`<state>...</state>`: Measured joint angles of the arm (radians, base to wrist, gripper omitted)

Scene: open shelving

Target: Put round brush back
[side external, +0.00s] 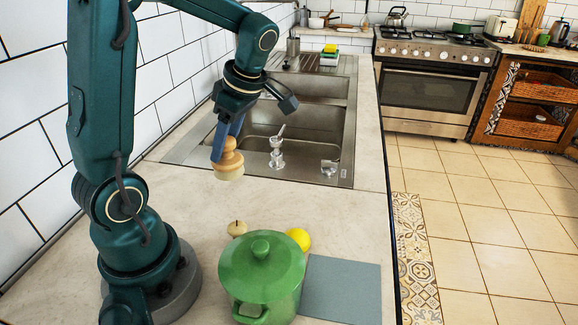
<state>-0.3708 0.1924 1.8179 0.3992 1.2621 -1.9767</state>
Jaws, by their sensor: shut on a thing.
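The round brush (229,170) is a wooden scrubber with a stacked round handle and a pale bristle end facing down. My gripper (226,146) is shut on the top of its handle, and the fingers hide part of the knob. The brush hangs roughly upright at the near-left edge of the steel sink (290,172). I cannot tell whether its bristles touch the surface below.
The tap (277,148) stands right of the brush. A green lidded pot (262,270), a yellow lemon (299,239), a small pale round item (237,228) and a grey-blue mat (341,290) are in front. A sponge stack (329,56) sits behind the sink. A tiled wall bounds the left.

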